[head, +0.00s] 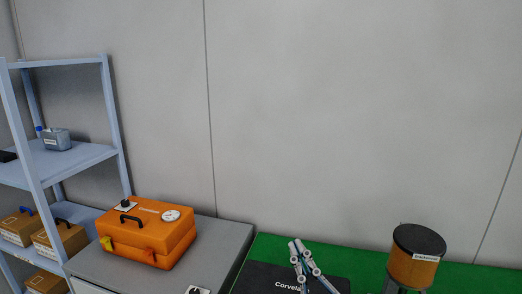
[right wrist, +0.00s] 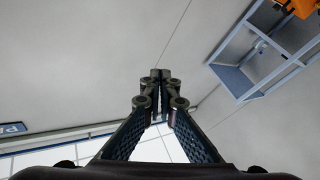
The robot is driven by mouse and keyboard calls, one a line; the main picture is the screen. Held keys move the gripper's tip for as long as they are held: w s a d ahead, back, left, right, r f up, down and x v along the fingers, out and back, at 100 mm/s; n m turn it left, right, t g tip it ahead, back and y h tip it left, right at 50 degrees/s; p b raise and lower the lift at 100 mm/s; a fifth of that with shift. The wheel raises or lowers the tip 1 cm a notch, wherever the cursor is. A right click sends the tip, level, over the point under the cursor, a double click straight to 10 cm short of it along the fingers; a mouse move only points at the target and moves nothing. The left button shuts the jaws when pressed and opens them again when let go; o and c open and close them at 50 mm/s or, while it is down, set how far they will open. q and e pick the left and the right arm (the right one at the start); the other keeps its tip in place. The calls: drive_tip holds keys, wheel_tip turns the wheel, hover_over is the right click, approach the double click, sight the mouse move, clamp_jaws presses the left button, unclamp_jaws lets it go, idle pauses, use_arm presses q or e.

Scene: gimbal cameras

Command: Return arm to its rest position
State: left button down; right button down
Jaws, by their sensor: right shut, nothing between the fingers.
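My right gripper (head: 297,248) shows at the bottom middle of the head view, pointing up in the picture, above the green surface. In the right wrist view the same gripper (right wrist: 160,75) has its two dark fingers meeting at the tips, with nothing between them. The wrist view shows wall or ceiling beyond the fingertips, and no object is touching them. My left gripper is in neither view.
An orange case (head: 150,235) with a gauge sits on a grey cabinet (head: 222,240). A blue shelf rack (head: 75,165) holds boxes at left. A black-topped orange cylinder (head: 416,262) stands right of the gripper by the green surface (head: 480,278). Bare wall lies behind.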

drive_tip(key=s+d+f+m+g+h, duration=0.35)
drive_tip(key=d+f, duration=0.25)
drive_tip(key=f, duration=0.5)
drive_tip(key=s+d+f+m+g+h, duration=0.35)
drive_tip(key=d+f+g, duration=0.2)
drive_tip(key=f, duration=0.55)
drive_tip(key=s+d+f+n+g+y, duration=0.1)
drive_tip(key=s+f+g, duration=0.4)
drive_tip(key=s, duration=0.4)
drive_tip(key=s+f+g, duration=0.3)
drive_tip(key=s+f, duration=0.5)
drive_tip(key=s, duration=0.2)
wheel_tip(320, 180, down, 28)
drive_tip(key=s+f+g+b, duration=0.1)
drive_tip(key=s+b, duration=0.1)
drive_tip(key=b, duration=0.1)
drive_tip(key=s+d+f+g+b, duration=0.1)
drive_tip(key=s+d+f, duration=0.2)
drive_tip(key=s+f, duration=1.3)
drive_tip(key=shift+s+d+f, duration=0.2)
drive_tip(key=shift+s, duration=0.2)
